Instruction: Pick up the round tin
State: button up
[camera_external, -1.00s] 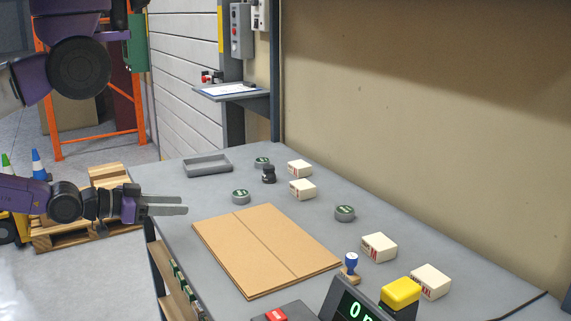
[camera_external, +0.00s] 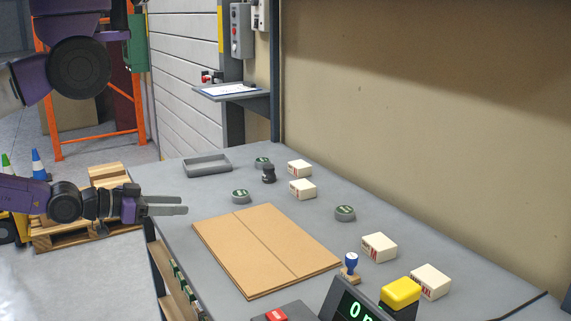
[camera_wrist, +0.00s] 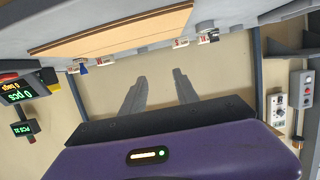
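Three round tins with dark green tops stand on the grey table. One tin (camera_external: 240,196) is near the far left corner of the cardboard, one tin (camera_external: 262,161) is farther back, and one tin (camera_external: 345,213) is right of the cardboard. I cannot tell which one the task means. My gripper (camera_external: 187,204) is at the table's left edge, left of the nearest tin and apart from it. In the wrist view my gripper (camera_wrist: 160,74) shows two separated fingers with nothing between them. No tin is clear in the wrist view.
Flat cardboard (camera_external: 265,250) lies mid-table. A grey tray (camera_external: 207,166) and a small black object (camera_external: 268,173) are toward the back. Several white boxes (camera_external: 379,247) line the right side. A blue-handled stamp (camera_external: 350,267) and a display (camera_external: 352,305) are at the front.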

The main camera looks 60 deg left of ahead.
dwell(0.4)
jog(key=o, duration=0.8)
jog(key=shift+o, duration=0.2)
